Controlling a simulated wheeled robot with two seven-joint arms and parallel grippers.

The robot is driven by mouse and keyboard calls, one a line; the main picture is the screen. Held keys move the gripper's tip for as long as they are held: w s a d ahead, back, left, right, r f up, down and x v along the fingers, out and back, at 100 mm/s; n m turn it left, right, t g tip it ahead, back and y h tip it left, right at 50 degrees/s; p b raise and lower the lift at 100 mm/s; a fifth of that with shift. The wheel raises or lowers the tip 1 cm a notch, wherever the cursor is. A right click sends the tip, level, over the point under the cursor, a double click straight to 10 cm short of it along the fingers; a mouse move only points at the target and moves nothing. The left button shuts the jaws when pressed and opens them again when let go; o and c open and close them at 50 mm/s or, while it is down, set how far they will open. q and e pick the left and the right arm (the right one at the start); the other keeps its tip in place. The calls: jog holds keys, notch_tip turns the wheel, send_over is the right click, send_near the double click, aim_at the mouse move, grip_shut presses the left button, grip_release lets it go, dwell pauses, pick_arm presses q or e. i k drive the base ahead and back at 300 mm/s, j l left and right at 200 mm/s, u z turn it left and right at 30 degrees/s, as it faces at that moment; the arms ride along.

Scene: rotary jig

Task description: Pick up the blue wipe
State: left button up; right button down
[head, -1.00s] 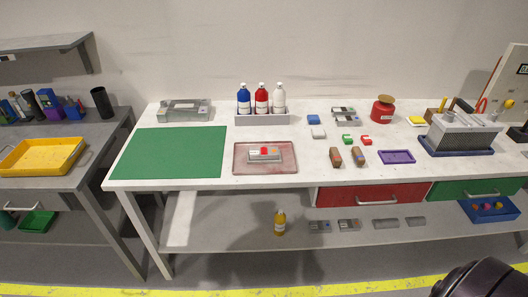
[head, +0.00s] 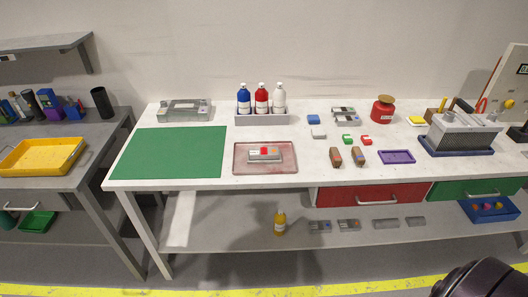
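A small blue block-like pad (head: 314,119), which looks like the blue wipe, lies flat on the white workbench (head: 215,183), right of the bottle rack and behind a similar white pad (head: 318,133). Nothing touches or covers it. Neither of my grippers is in view. Only a dark rounded part of my own body shows at the bottom right corner, well away from the pad.
A rack (head: 262,121) with blue, red and white bottles stands left of the pad. Grey blocks (head: 343,111), red and green clips and a red canister (head: 383,109) lie to its right. A green mat (head: 170,152) is bare. A pinkish tray (head: 240,167) holds a grey part.

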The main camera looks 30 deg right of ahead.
aim_at(312, 120)
jog(key=z, duration=1.3)
